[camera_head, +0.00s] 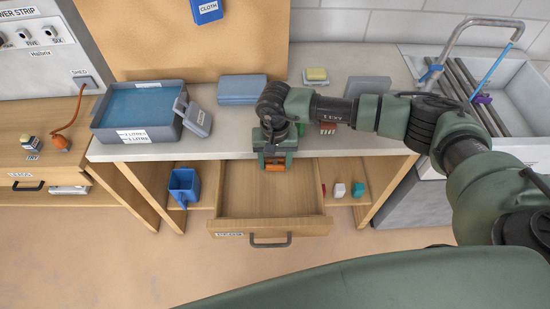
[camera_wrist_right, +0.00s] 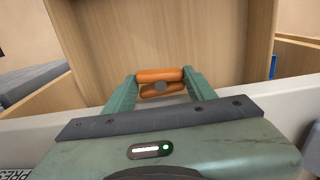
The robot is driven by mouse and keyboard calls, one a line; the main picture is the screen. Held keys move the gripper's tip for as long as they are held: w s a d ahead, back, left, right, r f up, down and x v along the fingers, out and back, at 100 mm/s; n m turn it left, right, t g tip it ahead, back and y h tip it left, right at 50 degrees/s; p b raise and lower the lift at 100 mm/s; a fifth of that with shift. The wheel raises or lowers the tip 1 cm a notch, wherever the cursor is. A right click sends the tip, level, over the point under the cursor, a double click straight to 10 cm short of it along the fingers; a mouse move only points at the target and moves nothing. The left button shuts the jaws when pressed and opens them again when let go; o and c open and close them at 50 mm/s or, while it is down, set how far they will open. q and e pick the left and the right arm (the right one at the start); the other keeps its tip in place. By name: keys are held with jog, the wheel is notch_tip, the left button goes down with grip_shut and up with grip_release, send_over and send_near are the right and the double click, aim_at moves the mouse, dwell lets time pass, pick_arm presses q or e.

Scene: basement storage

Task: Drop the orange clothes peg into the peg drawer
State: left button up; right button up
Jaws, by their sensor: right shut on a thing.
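The orange clothes peg (camera_head: 275,168) is between the fingers of my right gripper (camera_head: 275,162), at the front edge of the counter. In the wrist view the peg (camera_wrist_right: 160,75) lies across between the two green fingertips of the right gripper (camera_wrist_right: 160,84), which is shut on it. The wooden drawer (camera_head: 255,205) below is pulled open and its visible floor looks empty. Its front has a dark handle and a label too small to read. The peg is above the back part of the drawer in the head view. My left gripper is not in view.
A tub of blue liquid (camera_head: 140,108), a grey-blue block (camera_head: 242,89) and a sponge (camera_head: 317,76) stand on the counter (camera_head: 210,140). A blue jug (camera_head: 184,187) is left of the drawer; small coloured items (camera_head: 340,189) sit right of it. A sink (camera_head: 500,90) is at right.

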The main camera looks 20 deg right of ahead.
aim_at(275, 164)
jog(key=o, duration=1.1)
jog(key=shift+o, duration=1.4)
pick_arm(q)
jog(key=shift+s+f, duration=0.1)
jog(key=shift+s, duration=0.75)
pick_arm(e)
jog(key=shift+w+r, duration=0.1)
jog(key=shift+r, duration=0.5)
notch_tip(275, 164, up, 5)
jog(key=shift+r+b, duration=0.2)
jog(key=shift+b, duration=0.75)
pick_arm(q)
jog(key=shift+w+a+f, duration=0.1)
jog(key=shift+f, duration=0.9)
pick_arm(e)
jog(key=shift+r, duration=0.65)
